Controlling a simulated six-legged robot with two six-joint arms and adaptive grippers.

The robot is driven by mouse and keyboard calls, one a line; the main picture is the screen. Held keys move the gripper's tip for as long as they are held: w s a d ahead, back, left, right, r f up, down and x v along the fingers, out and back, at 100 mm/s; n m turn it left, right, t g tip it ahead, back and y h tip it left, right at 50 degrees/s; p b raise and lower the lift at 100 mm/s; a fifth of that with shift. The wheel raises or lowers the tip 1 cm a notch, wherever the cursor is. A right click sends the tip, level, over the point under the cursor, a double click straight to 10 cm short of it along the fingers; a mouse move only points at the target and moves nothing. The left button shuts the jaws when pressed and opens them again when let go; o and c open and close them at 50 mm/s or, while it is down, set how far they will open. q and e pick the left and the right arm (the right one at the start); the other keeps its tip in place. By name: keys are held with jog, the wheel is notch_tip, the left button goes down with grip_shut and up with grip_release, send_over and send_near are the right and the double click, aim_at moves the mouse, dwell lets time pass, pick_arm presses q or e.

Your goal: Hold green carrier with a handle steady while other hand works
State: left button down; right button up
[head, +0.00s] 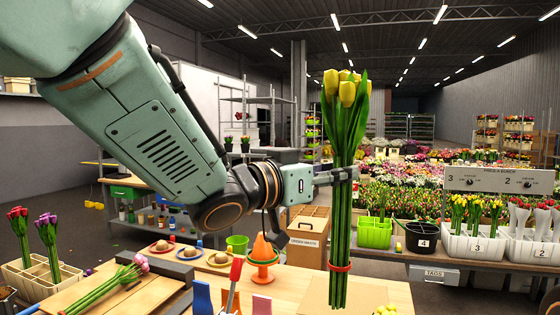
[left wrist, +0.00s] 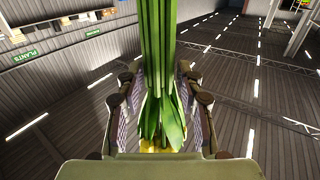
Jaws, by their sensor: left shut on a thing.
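My left gripper (head: 335,176) is shut on a bunch of yellow tulips (head: 341,225) and holds it upright, heads up, over the near table. A red band circles the lower stems. In the left wrist view, the gripper's fingers (left wrist: 160,110) stand on both sides of the green stems and leaves (left wrist: 164,50). A lime-green carrier (head: 375,233) stands on the bench behind and to the right of the bunch, apart from my gripper. A thin green upright rises from it; whether this is its handle is hard to tell. My right gripper is not in view.
A black bucket marked 4 (head: 421,237) stands right of the carrier. White bins of tulips (head: 473,246) are farther right. A crate with tulips (head: 40,278) is at left.

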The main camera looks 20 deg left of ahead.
pick_arm(q)
jog(key=s+d+f+m+g+h, duration=0.3)
jog(key=d+f, duration=0.1)
jog(key=d, duration=0.3)
jog(key=shift+s+d+f+h, duration=0.25)
jog(key=shift+f+h, duration=0.1)
jog(key=shift+h, duration=0.05)
jog(key=shift+w+f, duration=0.1)
notch_tip(320, 180, down, 22)
jog(key=shift+r, duration=0.25)
dwell(1.3)
jog(key=shift+f, duration=0.5)
jog(key=c, duration=0.8)
grip_release()
jog(key=shift+f, duration=0.1)
jog(key=o, duration=0.7)
